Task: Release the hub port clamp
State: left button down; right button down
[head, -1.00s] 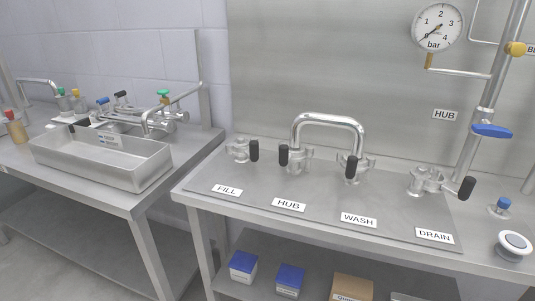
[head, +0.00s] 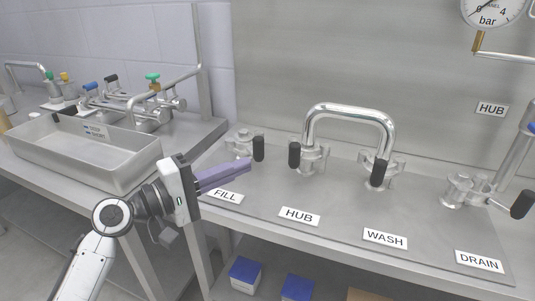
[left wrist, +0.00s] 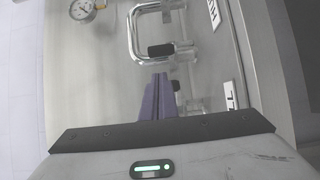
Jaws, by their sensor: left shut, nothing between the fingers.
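The hub port clamp (head: 314,158) is a metal clamp with a black handle (head: 294,155), behind the HUB label (head: 299,216). It sits at the left foot of a chrome U-shaped pipe (head: 350,110), whose right foot stands at the WASH port clamp (head: 384,172). My left gripper (head: 245,165) has its purple fingers together and empty, above the FILL label area, left of and apart from the hub clamp. In the left wrist view, the closed fingers (left wrist: 156,97) point toward the pipe and a black handle (left wrist: 160,50). My right gripper is not in view.
The FILL clamp (head: 240,140) stands just behind my left fingers, and the DRAIN clamp (head: 462,188) is at the right. A steel tray (head: 85,160) sits on the left table. The plate front between labels is clear.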

pick_arm(q)
jog(key=x, duration=1)
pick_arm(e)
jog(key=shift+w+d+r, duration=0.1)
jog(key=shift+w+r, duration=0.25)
pick_arm(q)
jog(key=shift+p, duration=0.35)
